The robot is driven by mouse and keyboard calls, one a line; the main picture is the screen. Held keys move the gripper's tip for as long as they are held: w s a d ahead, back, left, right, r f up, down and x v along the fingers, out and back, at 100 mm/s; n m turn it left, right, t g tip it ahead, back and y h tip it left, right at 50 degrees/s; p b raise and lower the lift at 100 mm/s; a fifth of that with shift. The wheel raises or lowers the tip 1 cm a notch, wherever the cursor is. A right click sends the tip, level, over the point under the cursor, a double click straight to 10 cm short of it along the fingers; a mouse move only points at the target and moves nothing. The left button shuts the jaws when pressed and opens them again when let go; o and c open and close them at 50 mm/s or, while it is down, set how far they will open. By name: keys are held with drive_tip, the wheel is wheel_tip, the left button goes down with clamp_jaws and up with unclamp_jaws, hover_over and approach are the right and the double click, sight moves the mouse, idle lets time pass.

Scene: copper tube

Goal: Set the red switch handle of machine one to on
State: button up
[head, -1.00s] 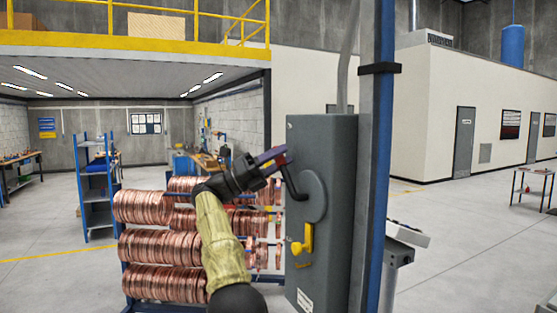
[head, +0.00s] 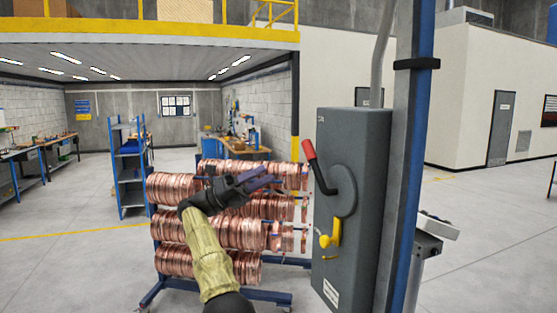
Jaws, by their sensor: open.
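The grey switch box (head: 352,255) is mounted on a blue post at the right of centre in the head view. Its red-gripped handle (head: 309,151) sits on a round grey hub on the box's face, with its lever slanting up and to the left. A yellow latch-like piece (head: 333,240) is on the box below the hub. My gripper (head: 272,178) is open and empty, left of the handle and apart from it, in front of the copper coils.
A blue rack of copper coils (head: 178,187) stands behind and left of my arm. The blue post (head: 408,150) rises right of the box. A grey metal stand (head: 432,230) is beyond it. Open floor lies at left and right.

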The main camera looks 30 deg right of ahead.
drive_tip(key=p+v, duration=0.2)
drive_tip(key=v, duration=0.1)
drive_tip(key=shift+w+a+f, duration=0.1)
drive_tip(key=shift+a+f, duration=0.05)
drive_tip(key=shift+a, duration=0.05)
idle(0.3)
